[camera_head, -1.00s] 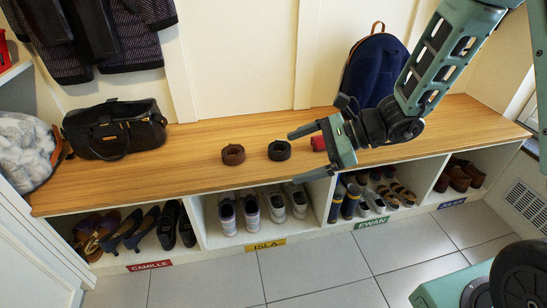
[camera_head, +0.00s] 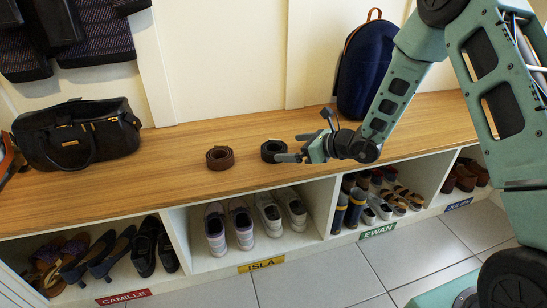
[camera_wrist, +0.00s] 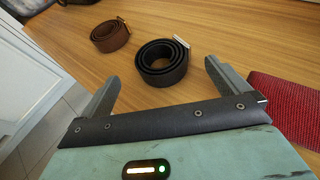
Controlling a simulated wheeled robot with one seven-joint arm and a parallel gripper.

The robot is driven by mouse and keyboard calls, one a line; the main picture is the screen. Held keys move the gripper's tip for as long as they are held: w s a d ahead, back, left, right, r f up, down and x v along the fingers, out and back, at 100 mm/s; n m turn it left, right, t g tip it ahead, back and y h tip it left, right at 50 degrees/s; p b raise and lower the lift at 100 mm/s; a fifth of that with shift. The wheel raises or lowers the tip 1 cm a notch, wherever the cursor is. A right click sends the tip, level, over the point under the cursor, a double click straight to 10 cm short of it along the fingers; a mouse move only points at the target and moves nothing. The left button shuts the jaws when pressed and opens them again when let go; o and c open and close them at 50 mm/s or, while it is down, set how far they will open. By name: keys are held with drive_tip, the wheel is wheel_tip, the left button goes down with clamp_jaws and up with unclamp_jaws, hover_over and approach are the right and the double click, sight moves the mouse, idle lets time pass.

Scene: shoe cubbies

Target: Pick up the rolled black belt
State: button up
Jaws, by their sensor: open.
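The rolled black belt (camera_head: 268,152) lies coiled on the wooden bench top, right of a rolled brown belt (camera_head: 220,158). In the wrist view the black belt (camera_wrist: 160,66) sits just beyond and between my open fingers, with its metal buckle at the upper right of the coil. My gripper (camera_head: 291,148) is close on the right side of the black belt in the head view, with its jaws apart and nothing between them. It also shows at the bottom of the wrist view (camera_wrist: 160,85). I cannot tell whether a fingertip touches the belt.
A red textured item (camera_wrist: 287,108) lies right of my gripper. The brown belt also shows in the wrist view (camera_wrist: 110,35). A black bag (camera_head: 80,135) and a blue backpack (camera_head: 366,70) stand on the bench (camera_head: 180,190). Shoe cubbies with name labels are below.

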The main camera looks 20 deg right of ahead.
sight(280, 149)
drive_tip(key=x, duration=0.2)
drive_tip(key=shift+w+a+f+b, duration=0.15)
drive_tip(key=shift+a+b, duration=0.05)
drive_tip(key=shift+b, duration=0.1)
drive_tip(key=b+x, duration=0.1)
drive_tip(key=x, duration=0.1)
drive_tip(key=b+x, duration=0.1)
drive_tip(key=x, duration=0.1)
drive_tip(key=shift+a+f+b, duration=0.1)
drive_tip(key=shift+f+b, duration=0.25)
drive_tip(key=shift+w+a, duration=0.25)
drive_tip(key=shift+w, duration=0.1)
drive_tip(key=c, duration=1.1)
